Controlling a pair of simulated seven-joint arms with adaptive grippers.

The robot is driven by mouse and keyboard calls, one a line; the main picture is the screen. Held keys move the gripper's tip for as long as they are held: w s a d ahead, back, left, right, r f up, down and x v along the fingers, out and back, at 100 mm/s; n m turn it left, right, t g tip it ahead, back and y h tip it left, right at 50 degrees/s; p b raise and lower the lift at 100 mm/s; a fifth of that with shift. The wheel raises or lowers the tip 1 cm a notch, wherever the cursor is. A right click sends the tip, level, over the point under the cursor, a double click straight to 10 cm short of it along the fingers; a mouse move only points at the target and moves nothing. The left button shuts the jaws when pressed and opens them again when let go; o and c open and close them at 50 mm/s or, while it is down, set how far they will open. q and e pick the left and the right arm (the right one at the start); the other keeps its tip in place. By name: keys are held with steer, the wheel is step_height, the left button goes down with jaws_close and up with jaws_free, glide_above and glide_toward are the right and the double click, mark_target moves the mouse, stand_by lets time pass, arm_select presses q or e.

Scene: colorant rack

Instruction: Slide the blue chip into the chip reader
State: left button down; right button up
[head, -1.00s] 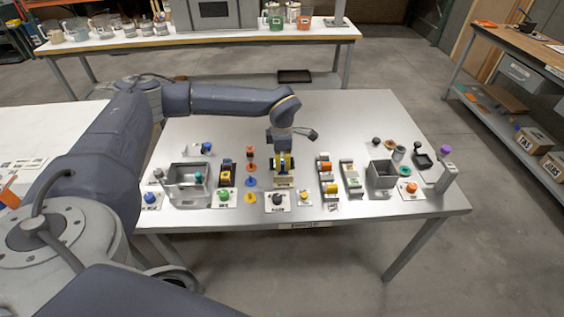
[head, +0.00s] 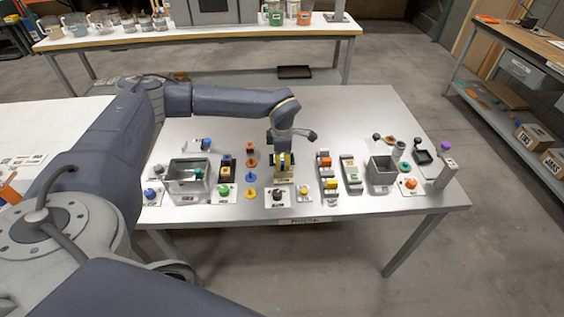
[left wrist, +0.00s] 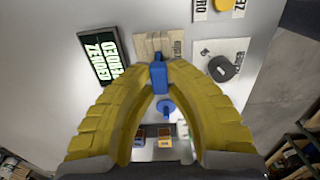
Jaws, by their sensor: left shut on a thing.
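My left gripper (head: 283,160) points down over the middle of the table. In the left wrist view its yellow fingers (left wrist: 158,72) are shut on the blue chip (left wrist: 159,80), a narrow upright blue piece. The beige slotted block that looks like the chip reader (left wrist: 153,44) lies just beyond the chip's tip. In the head view the reader (head: 284,178) shows below the gripper. I cannot tell whether the chip's tip is in a slot or only above it. The fingers hide the chip in the head view. My right gripper is not in view.
A black panel with green lettering (left wrist: 101,57) and a plate with a black knob (left wrist: 222,69) flank the reader. A blue peg (head: 250,177) stands left of it, in a column of coloured pieces. The table's back half is mostly clear.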

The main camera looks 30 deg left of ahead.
arm_select(q)
steer(key=shift+f, duration=0.5)
steer(key=c, duration=1.3)
jaws_free()
